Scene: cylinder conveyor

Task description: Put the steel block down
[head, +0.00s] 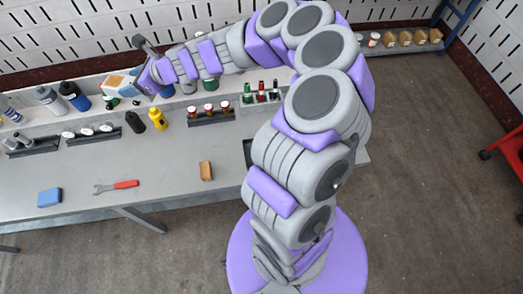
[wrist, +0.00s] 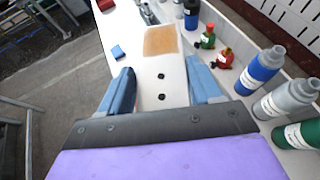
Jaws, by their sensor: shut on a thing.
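My gripper (head: 143,83) is stretched out at the far left over the workbench (head: 165,190). In the wrist view my gripper (wrist: 160,75) has its two blue fingers on either side of a pale block (wrist: 172,86) with two dark dots and a tan patch. The block also shows in the head view (head: 118,83), at the back of the bench among the bottles. The fingers are shut on it. It looks white and tan; I cannot tell whether it is steel. Its underside is hidden, so I cannot tell whether it touches anything.
Blue (wrist: 258,68) and grey (wrist: 285,98) bottles stand close on the right in the wrist view. A blue block (head: 50,197), a red-handled wrench (head: 116,186) and a small brown block (head: 206,171) lie on the front bench. Bare bench surrounds them.

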